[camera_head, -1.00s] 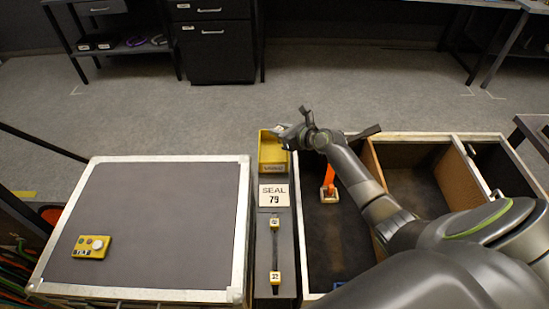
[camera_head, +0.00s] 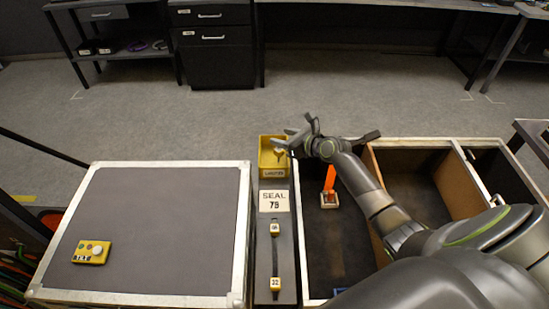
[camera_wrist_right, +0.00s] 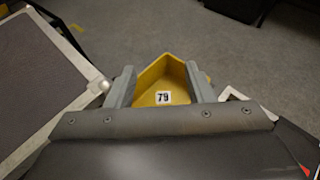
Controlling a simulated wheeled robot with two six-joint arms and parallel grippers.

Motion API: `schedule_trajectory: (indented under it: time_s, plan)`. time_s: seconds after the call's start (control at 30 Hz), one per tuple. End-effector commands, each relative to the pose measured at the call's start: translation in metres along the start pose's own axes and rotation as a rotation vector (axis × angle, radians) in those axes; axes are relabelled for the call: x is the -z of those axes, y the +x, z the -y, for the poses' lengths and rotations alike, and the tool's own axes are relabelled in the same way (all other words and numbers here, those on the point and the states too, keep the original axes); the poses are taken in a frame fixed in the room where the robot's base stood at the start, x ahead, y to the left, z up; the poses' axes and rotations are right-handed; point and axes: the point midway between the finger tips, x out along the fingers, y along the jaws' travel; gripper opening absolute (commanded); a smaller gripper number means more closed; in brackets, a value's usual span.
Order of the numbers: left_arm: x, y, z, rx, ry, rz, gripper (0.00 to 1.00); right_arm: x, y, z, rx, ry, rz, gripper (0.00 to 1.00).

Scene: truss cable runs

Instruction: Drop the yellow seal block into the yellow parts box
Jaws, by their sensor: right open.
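The yellow parts box (camera_head: 267,144) stands at the far end of the grey strip between the two cases, with a label on its front. My right gripper (camera_head: 284,141) is open over the box's right side. The yellow seal block (camera_head: 280,154) shows small beside the fingertips, within the box's outline. In the right wrist view, the box (camera_wrist_right: 153,77) lies between the spread fingers, and the block's white 79 label (camera_wrist_right: 163,97) shows against its yellow. The block's edges blend into the box, so whether it rests on the floor is unclear. My left gripper is out of view.
A SEAL 79 sign (camera_head: 274,201) lies in front of the box. Nearer, a dark strap (camera_head: 275,256) joins two yellow blocks, one marked 32. A closed case (camera_head: 150,225) with a yellow button unit (camera_head: 91,252) is left; an open divided case (camera_head: 296,235) is right.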

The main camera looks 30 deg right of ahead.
Motion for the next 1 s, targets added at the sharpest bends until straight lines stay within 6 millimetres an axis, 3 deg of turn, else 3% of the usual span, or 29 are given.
schedule_trajectory:
  time_s: [0.6,0.8,1.0]
  plan:
    - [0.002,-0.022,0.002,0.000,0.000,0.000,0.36,-0.001,-0.130,0.000,-0.001,-0.003,-0.003,0.48]
    - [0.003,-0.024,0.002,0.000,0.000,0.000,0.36,0.000,-0.150,0.000,0.001,-0.002,-0.002,0.48]
    - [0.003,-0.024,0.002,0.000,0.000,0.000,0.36,0.000,-0.154,0.000,-0.001,0.000,0.000,0.48]
